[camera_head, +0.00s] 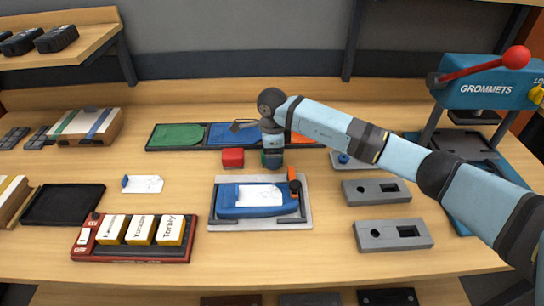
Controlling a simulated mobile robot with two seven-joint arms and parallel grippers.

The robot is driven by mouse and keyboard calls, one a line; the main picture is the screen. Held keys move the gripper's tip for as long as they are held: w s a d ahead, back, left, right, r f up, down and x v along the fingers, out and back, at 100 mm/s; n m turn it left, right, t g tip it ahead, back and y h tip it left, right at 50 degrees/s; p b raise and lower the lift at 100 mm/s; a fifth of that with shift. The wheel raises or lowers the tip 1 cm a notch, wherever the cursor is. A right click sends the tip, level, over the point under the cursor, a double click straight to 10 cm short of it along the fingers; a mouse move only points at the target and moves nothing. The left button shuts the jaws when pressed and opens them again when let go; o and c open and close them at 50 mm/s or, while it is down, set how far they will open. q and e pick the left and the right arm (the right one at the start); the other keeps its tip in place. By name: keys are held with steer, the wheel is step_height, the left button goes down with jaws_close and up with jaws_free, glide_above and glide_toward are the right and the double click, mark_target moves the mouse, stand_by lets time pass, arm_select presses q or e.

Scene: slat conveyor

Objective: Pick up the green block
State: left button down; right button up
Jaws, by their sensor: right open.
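The green block (271,162) is a small dark green shape on the wooden table, just right of a red block (232,157). Only part of it shows; my gripper hides the rest. My right gripper (272,154) points down directly over the green block, its jaws open. The view is too small to tell whether the fingers touch the block. My left gripper is not in view.
Behind is a dark tray (152,142) with green, blue and orange sections. In front is a grey fixture (304,214) with a blue piece and white sheet. Grey slotted plates (361,199) and a blue grommet press (478,98) stand to the right. A red box (85,241) holds yellow-white blocks.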

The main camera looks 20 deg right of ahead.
steer(key=shift+f, duration=0.8)
steer(key=c, duration=1)
steer(key=shift+r, duration=0.2)
step_height(320, 180, up, 20)
steer(key=shift+b, duration=0.45)
steer(key=shift+f, duration=0.15)
